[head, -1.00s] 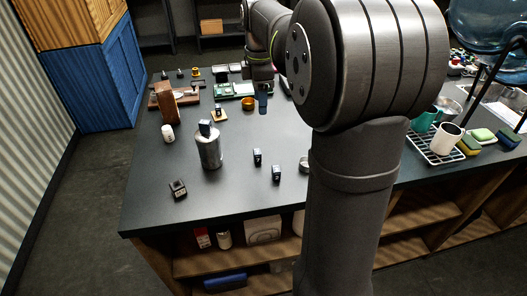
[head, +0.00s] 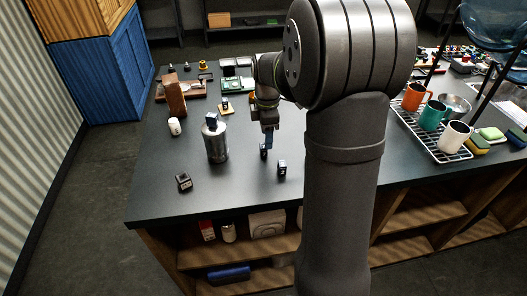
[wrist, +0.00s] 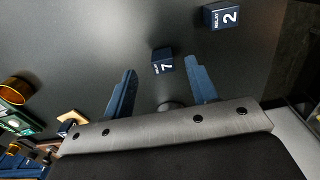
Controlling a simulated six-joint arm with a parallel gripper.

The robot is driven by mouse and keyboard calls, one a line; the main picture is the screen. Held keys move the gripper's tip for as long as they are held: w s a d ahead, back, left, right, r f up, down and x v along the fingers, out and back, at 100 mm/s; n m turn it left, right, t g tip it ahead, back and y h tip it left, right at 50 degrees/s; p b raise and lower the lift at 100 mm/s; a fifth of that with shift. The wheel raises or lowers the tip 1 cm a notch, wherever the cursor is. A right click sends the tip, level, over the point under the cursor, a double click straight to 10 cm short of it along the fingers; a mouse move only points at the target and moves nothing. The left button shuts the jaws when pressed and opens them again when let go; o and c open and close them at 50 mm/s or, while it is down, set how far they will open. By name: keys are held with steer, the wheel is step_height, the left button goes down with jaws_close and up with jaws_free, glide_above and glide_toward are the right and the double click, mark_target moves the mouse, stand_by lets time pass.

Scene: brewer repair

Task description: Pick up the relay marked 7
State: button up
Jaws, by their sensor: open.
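The relay marked 7 (wrist: 162,62) is a small dark blue block with white lettering. In the wrist view it stands between the blue fingertips of my gripper (wrist: 162,67), near their ends, with gaps at both sides. In the head view the relay (head: 264,152) stands on the bench, just below my gripper (head: 268,142), which partly covers it. My gripper is open and points down. Whether the fingertips reach down beside the relay is hard to tell.
The relay marked 2 (wrist: 222,16) stands close by, also in the head view (head: 282,168). A metal canister (head: 216,144) with a dark block on top stands left. Another dark block (head: 184,181) lies front left. A rack (head: 430,140) with mugs is right.

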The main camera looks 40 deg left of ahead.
mark_target(263, 150)
step_height(263, 150, down, 3)
steer(key=shift+s+f, duration=0.1)
steer(key=shift+f, duration=0.05)
steer(key=shift+c, duration=0.2)
steer(key=c, duration=1)
steer(key=shift+c, duration=0.2)
